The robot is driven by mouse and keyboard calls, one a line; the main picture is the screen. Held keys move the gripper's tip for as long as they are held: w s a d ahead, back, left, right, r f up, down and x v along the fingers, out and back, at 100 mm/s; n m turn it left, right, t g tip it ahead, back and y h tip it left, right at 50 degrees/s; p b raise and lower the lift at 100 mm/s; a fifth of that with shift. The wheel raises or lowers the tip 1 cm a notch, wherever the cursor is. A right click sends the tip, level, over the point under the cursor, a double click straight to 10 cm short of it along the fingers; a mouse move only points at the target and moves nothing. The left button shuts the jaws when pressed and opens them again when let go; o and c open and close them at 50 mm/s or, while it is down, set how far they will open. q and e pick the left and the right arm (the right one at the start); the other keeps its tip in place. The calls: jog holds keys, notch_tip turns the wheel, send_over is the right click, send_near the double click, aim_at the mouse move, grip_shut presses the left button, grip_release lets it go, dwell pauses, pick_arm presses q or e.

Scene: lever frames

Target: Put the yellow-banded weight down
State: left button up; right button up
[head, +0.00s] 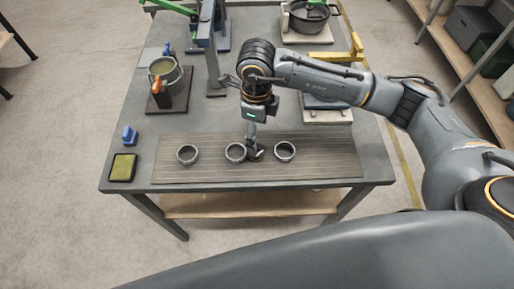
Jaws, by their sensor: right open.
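My right gripper (254,150) points down at the front of the table, low over the brown slatted mat (325,160). It is open, between the middle grey ring (235,153) and the right grey ring (284,151). A third grey ring (187,154) lies to the left on the mat. I cannot make out a yellow-banded weight; no yellow band shows on the mat, and the small dark shape at my fingertips is too small to tell from the fingers. My left gripper is out of view.
A grey pot (178,75) stands at the left, a darker pot (309,20) at the back right. A green lever (172,6), an upright grey post (211,62) and a yellow lever (331,55) rise behind. A yellow-green pad (122,168) and blue piece (129,135) lie front left.

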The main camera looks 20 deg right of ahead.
aim_at(257, 156)
notch_tip(257, 156, down, 3)
jog(key=shift+r, duration=0.1)
jog(key=shift+w+a+f+p, duration=0.1)
jog(key=shift+a+f+p, duration=0.05)
jog(key=shift+f+p, duration=0.2)
jog(key=shift+f, duration=0.2)
notch_tip(257, 156, down, 4)
jog(key=shift+f+p, duration=0.15)
jog(key=shift+p, duration=1.1)
jog(key=shift+w+f, duration=0.1)
jog(key=shift+f, duration=0.25)
grip_shut()
jog(key=shift+r, duration=0.1)
